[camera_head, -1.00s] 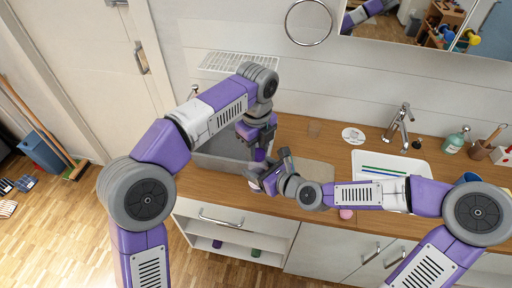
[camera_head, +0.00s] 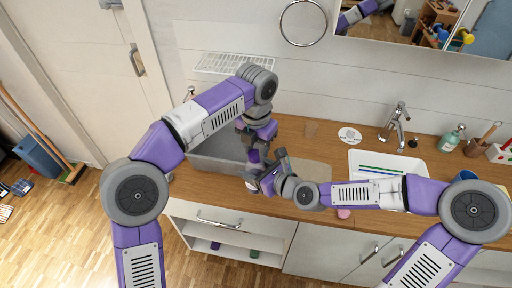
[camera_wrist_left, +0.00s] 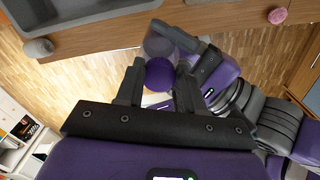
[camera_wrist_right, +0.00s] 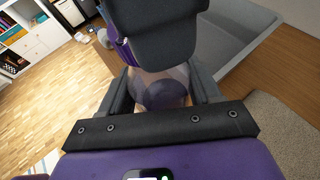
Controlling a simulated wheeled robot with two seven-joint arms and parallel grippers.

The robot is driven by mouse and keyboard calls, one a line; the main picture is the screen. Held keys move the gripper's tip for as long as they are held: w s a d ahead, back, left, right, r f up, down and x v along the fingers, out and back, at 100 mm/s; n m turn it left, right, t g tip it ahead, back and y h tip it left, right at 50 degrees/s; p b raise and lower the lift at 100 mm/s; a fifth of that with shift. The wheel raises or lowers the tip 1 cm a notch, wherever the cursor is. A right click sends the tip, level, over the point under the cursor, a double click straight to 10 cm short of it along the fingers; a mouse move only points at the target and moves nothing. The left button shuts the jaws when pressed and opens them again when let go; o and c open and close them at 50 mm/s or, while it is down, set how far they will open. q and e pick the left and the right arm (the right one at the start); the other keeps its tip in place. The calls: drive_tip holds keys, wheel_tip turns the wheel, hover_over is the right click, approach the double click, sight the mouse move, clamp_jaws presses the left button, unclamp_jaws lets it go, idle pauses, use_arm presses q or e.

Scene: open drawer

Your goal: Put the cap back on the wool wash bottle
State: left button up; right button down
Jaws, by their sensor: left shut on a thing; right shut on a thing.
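My left gripper (camera_head: 254,151) points down over the front of the counter and is shut on the purple cap (camera_wrist_left: 160,74), which shows round between its fingers in the left wrist view. My right gripper (camera_head: 257,179) comes in from the right, just below it, and is shut on the wool wash bottle (camera_wrist_right: 161,88). The bottle looks translucent with dark purple inside. It also shows greyish behind the cap in the left wrist view (camera_wrist_left: 157,46). The left gripper covers the bottle's top in the right wrist view. I cannot tell whether cap and bottle touch.
A white sink (camera_head: 365,157) with a tap (camera_head: 397,118) lies to the right. A small pink item (camera_head: 344,213) lies at the counter's front edge.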

use_arm(q)
drive_tip(key=o, duration=1)
drive_tip(key=shift+r, duration=0.1)
drive_tip(key=shift+r, duration=2.15)
drive_tip(key=shift+c, duration=0.2)
